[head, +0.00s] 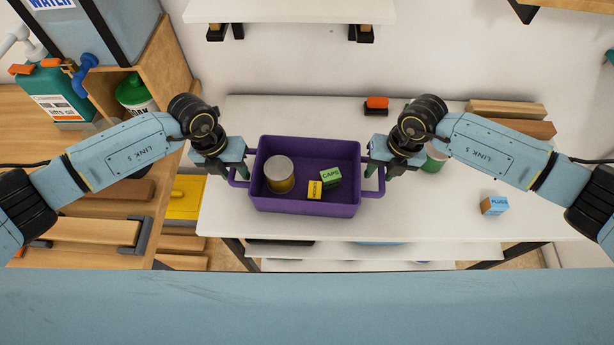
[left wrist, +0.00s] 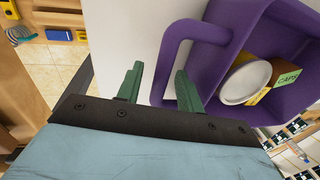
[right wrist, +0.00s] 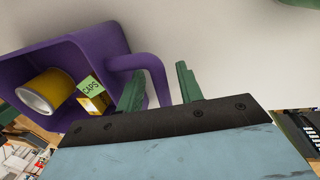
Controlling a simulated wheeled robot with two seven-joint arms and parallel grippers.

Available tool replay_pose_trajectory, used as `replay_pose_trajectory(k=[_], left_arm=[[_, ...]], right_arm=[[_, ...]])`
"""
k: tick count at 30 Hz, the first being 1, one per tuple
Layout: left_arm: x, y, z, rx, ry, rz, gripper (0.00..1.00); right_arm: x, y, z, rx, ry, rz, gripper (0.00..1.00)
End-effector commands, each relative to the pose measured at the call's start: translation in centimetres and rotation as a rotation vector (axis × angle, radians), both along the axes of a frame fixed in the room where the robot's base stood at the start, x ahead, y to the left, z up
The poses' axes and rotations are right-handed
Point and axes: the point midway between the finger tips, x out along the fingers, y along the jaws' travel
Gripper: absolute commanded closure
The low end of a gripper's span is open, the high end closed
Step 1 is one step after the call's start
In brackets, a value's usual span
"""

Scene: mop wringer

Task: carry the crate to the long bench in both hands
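The purple crate (head: 305,208) is upright over the front part of a white bench top (head: 420,215); I cannot tell whether it touches the top. It holds a yellow tin (head: 279,176), a green CAPS box (head: 330,178) and a small yellow box (head: 315,190). My left gripper (head: 236,172) is at the crate's left handle; in the left wrist view the handle (left wrist: 172,55) passes between its parted fingers (left wrist: 157,88). My right gripper (head: 379,174) is at the right handle; in the right wrist view that handle (right wrist: 158,78) passes between its parted fingers.
A blue PLUGS box (head: 494,205), wooden blocks (head: 505,109) and an orange-topped item (head: 376,104) are on the white top. A green-and-white can (head: 434,160) is partly behind my right gripper. A wooden bench (head: 100,215) with a blue tank (head: 80,35) is at left.

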Motion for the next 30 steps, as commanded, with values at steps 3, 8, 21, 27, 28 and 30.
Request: replay_pose_trajectory(k=[3,8,21,27,28,30], left_arm=[[-0.01,-0.01,0.01,0.0,0.0,0.0,0.63],[-0.01,0.0,0.03,0.0,0.001,0.0,0.81],[0.06,-0.02,0.11,-0.001,-0.001,0.0,1.0],[0.06,-0.01,0.4,-0.001,-0.001,0.0,1.0],[0.06,-0.01,0.52,-0.001,-0.001,0.0,1.0],[0.06,-0.01,0.86,-0.001,-0.001,0.0,1.0]], right_arm=[[-0.01,0.02,0.01,0.0,0.0,0.0,0.63],[0.0,0.01,0.03,0.001,0.0,0.0,0.82],[0.07,0.03,0.13,0.002,-0.002,0.0,1.0],[0.08,0.03,0.42,0.002,-0.002,0.0,1.0],[0.07,0.03,0.53,0.002,-0.002,0.0,1.0],[0.08,0.03,0.88,0.002,-0.002,0.0,1.0]])
